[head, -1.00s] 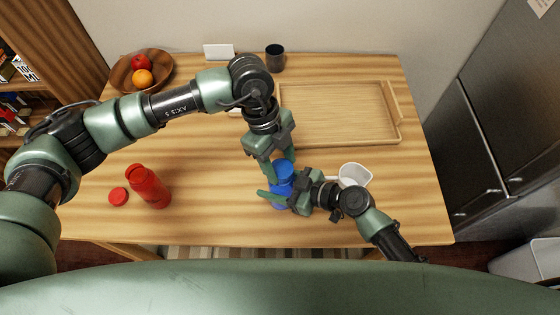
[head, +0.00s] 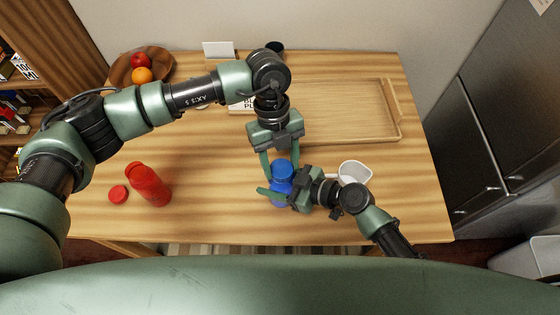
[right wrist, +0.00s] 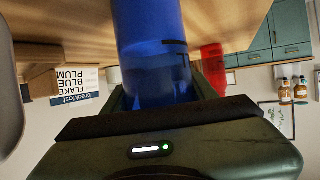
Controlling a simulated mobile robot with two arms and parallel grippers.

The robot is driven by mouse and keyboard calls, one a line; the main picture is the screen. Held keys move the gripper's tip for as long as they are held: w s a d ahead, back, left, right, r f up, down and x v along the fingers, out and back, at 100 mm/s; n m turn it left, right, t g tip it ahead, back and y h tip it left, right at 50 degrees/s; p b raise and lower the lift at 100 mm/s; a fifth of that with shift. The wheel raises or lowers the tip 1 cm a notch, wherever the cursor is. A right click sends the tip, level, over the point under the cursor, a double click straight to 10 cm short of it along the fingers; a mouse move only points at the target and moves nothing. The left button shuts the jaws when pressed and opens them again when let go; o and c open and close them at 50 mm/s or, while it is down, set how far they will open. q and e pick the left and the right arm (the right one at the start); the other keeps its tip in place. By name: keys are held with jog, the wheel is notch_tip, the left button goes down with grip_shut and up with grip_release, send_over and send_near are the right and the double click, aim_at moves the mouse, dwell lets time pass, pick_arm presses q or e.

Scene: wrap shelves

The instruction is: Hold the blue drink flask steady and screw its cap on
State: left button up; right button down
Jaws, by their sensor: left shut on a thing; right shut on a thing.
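The blue drink flask (head: 279,197) stands upright near the table's front edge, with its blue cap (head: 283,167) on top of its neck. My left gripper (head: 282,169) comes down from above, shut on the cap with one finger on each side. My right gripper (head: 276,192) is shut around the flask body from the right. In the right wrist view the flask (right wrist: 150,45) fills the space between the fingers. Whether the cap sits tight on the thread cannot be told.
A red flask (head: 148,186) and red cap (head: 118,193) are at left. A white cup (head: 355,173) stands close to my right wrist. A wooden tray (head: 350,138), fruit bowl (head: 120,75), white card (head: 218,49) and dark cup (head: 275,47) are behind. Front left-centre table is clear.

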pick_arm(q)
jog(key=shift+m, duration=0.4)
jog(key=o, duration=1.3)
jog(key=shift+r, duration=2.3)
jog(key=shift+s+d+r+t, duration=0.1)
jog(key=shift+s+r+t, duration=0.15)
jog(key=shift+r+t, duration=0.15)
jog(key=shift+c, duration=0.3)
notch_tip(320, 180, up, 2)
jog(key=shift+r+n+t+y, duration=0.15)
jog(key=shift+n+t+y, duration=0.15)
jog(key=shift+t+y, duration=0.55)
jog(key=shift+t+h, duration=0.25)
